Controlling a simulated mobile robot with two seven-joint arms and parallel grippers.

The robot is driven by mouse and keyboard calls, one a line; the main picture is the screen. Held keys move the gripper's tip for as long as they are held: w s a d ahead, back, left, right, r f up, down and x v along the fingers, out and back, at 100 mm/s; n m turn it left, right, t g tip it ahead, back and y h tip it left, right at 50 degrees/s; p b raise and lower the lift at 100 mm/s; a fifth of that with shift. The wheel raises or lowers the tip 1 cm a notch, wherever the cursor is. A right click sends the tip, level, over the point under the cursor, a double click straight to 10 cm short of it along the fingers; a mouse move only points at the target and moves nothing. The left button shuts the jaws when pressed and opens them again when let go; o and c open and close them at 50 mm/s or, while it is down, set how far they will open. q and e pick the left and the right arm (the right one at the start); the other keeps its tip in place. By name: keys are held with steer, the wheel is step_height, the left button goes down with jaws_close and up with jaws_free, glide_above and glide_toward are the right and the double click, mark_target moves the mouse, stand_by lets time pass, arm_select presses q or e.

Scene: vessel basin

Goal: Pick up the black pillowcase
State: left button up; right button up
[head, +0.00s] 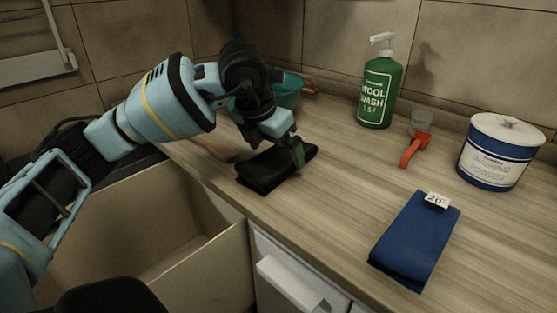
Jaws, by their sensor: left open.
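The black pillowcase (265,173) lies folded on the wooden counter, near its front edge by the basin. My left gripper (297,157) points down over the right part of the pillowcase. The left gripper is open, with a finger close to the cloth; I cannot tell whether it touches. The far finger and part of the pillowcase's back edge are hidden behind the gripper. My right gripper is not in view.
A folded blue cloth (415,245) with a white tag lies at the right. Behind are a green wool wash bottle (377,92), a red-handled item (414,150), a blue-white tub (499,153) and a teal container (288,92). The deep basin (185,225) drops off at the left.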

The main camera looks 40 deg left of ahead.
arm_select(q)
steer(key=shift+x, duration=0.95)
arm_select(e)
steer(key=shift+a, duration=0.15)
arm_select(q)
steer(key=shift+r, duration=0.1)
steer(key=c, duration=1.2)
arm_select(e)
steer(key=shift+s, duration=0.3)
arm_select(q)
steer(key=shift+r, duration=0.15)
steer(key=shift+r, duration=0.55)
steer(key=shift+v, duration=1.2)
steer(key=s+a, duration=0.2)
steer(key=s, duration=0.5)
steer(key=s+a+r+b, duration=0.1)
steer(key=s+a, duration=0.2)
steer(key=s, duration=0.4)
steer(key=shift+a+r, duration=0.15)
steer(key=shift+a, duration=0.2)
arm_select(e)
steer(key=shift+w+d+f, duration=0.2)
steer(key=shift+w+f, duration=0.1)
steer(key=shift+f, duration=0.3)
